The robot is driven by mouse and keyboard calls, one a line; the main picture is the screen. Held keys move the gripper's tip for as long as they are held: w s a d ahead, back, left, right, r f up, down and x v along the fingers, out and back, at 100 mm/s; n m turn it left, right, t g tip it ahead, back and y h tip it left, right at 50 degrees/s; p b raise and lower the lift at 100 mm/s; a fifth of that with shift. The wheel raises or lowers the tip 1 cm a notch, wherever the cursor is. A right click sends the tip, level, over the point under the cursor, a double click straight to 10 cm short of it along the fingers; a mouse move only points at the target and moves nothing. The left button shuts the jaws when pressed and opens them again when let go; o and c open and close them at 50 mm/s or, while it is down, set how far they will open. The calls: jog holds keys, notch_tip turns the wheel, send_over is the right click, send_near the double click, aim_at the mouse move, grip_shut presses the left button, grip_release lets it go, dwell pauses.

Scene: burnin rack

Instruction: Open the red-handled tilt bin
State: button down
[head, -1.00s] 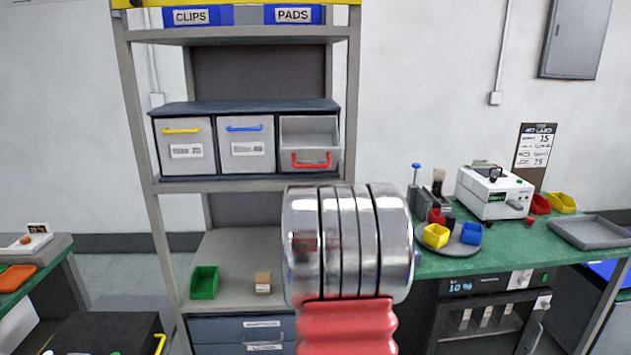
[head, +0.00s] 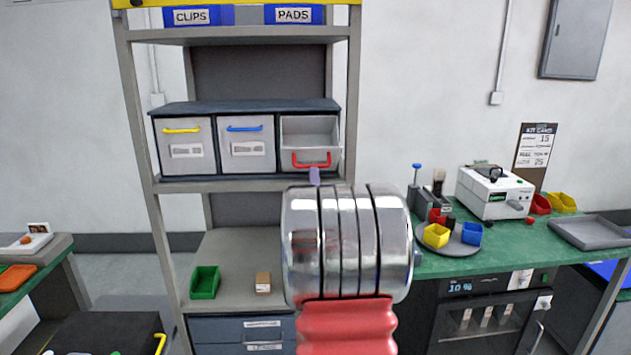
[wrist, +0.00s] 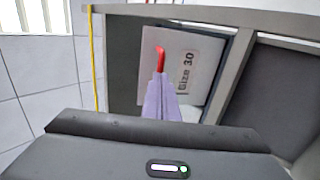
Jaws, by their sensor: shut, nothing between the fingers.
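The red-handled tilt bin (head: 311,134) is the right one of three grey bins on the rack's middle shelf. Its front leans outward, and its inside shows above the front in the head view. Its red handle (head: 312,161) also shows in the wrist view (wrist: 160,60), beside a label reading "Size 30". My gripper (wrist: 164,90) has pale purple fingers, shut and empty, pointing at the handle. In the head view the fingertips (head: 314,176) show just below the handle. I cannot tell whether they touch it. My own arm hides the rest of the gripper.
The yellow-handled bin (head: 183,143) and blue-handled bin (head: 246,143) to the left are closed. The rack's shelf (head: 200,185) runs below the bins. A green workbench (head: 440,264) is at right.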

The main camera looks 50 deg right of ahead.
jog(key=shift+w+d+r, duration=0.1)
jog(key=shift+d+r, duration=0.05)
jog(key=shift+r, duration=0.6)
jog(key=shift+f, duration=0.1)
jog(key=r+v, duration=0.1)
jog(key=v, duration=1.3)
jog(key=shift+s+a, duration=0.25)
